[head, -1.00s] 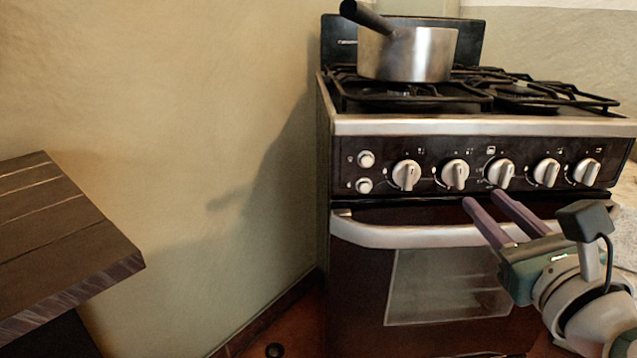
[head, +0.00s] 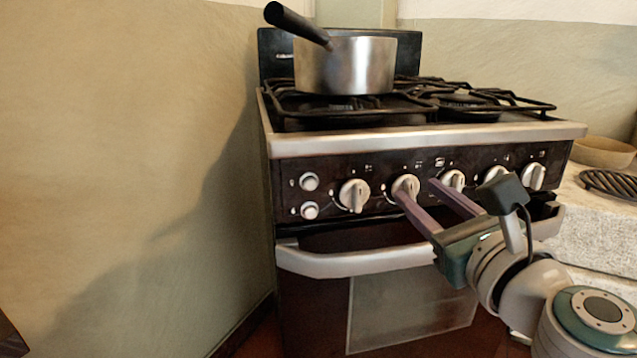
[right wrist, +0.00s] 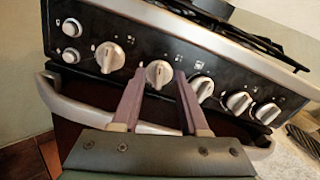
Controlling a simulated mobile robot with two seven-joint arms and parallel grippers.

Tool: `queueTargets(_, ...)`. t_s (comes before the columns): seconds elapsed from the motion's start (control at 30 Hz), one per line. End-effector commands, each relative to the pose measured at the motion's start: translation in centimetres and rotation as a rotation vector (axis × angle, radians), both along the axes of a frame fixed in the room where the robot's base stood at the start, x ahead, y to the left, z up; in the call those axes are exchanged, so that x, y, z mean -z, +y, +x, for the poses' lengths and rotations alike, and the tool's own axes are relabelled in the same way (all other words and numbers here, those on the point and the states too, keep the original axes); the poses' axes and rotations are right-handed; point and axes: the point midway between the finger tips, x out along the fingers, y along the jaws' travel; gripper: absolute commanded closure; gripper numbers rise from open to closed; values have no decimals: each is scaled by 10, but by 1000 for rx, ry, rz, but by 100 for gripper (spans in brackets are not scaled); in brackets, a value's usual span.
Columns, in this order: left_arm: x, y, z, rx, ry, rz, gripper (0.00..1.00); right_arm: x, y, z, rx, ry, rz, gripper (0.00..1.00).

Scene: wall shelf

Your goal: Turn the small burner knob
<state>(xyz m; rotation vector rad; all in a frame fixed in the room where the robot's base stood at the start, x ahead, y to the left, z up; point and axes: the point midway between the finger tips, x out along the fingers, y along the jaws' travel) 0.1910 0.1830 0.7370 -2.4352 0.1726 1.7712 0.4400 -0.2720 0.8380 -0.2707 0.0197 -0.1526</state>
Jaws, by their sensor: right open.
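The stove's black front panel (head: 335,165) carries a row of several silver-grey burner knobs. No readable label tells which is the small burner knob. My right gripper (head: 415,187) is open and empty in front of the second knob from the left (head: 405,188). In the right wrist view, that second knob (right wrist: 159,74) shows between the two purple fingertips (right wrist: 160,72); whether they touch it I cannot tell. The leftmost knob (head: 354,196) is left of the fingers. The third knob (head: 453,180) is just right of them. My left gripper is not in view.
Two small round buttons (head: 309,181) sit at the panel's left end. The oven door's handle (head: 340,262) juts out below the knobs. A pot (head: 345,65) stands on the stovetop. A counter with a bowl (head: 603,151) is at the right. A wall is at the left.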

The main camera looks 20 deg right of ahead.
Motion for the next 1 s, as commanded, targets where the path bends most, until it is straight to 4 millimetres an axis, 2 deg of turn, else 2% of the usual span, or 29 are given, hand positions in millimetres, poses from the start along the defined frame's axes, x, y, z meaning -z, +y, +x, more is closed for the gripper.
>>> queueTargets(0.2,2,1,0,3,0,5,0,1,-3,18,-1,0,0,56)
queueTargets(0.5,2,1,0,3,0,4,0,1,-3,19,-1,0,0,57)
queueTargets(0.87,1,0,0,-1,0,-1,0,1,-3,19,-1,1,0,98)
queueTargets(1.0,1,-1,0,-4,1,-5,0,1,-3,19,-1,1,0,100)
